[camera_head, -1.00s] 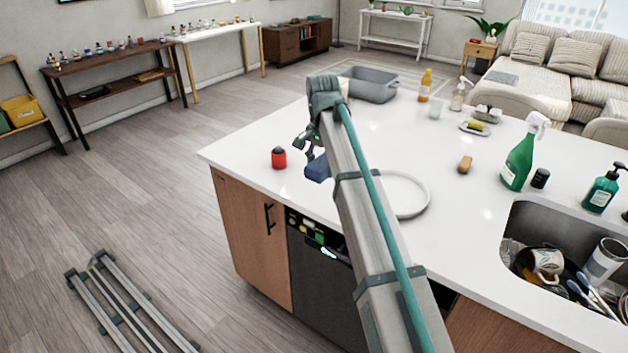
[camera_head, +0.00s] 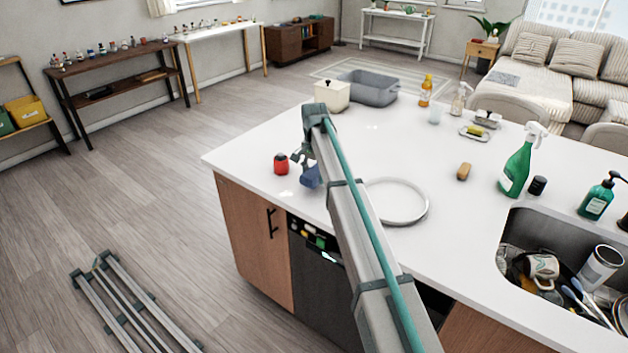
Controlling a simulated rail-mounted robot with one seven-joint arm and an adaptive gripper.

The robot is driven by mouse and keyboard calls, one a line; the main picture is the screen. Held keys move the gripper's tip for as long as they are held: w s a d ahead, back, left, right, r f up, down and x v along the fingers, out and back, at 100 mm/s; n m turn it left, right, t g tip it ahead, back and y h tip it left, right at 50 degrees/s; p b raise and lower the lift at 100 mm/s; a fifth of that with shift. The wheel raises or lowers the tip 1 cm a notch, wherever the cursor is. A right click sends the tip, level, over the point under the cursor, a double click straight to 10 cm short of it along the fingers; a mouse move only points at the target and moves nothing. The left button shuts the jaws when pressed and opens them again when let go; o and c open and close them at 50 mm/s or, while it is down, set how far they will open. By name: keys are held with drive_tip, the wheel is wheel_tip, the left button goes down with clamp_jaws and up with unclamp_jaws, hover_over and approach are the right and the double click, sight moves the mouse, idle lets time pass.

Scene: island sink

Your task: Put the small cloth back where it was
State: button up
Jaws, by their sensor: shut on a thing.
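A small dark blue cloth (camera_head: 311,176) is at the left part of the white island counter, partly hidden by my arm. My gripper (camera_head: 304,160) is above and against it, shut on the cloth. The fingertips are small and partly hidden behind the wrist. I cannot tell whether the cloth touches the counter.
A red jar (camera_head: 281,164) stands just left of the cloth. A cream box (camera_head: 332,95) and a grey basin (camera_head: 368,88) stand at the back. A brown sponge (camera_head: 464,171), green spray bottle (camera_head: 518,170) and sink (camera_head: 540,225) are right.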

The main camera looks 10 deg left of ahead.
sight(314, 170)
drive_tip(key=shift+w+f+p, duration=0.15)
drive_tip(key=shift+f+p, duration=0.15)
drive_tip(key=shift+f, duration=1.4)
drive_tip(key=shift+f, duration=0.1)
drive_tip(key=o, duration=1.1)
wheel_tip(314, 170, up, 12)
drive_tip(key=b, duration=0.2)
drive_tip(key=shift+b, duration=0.35)
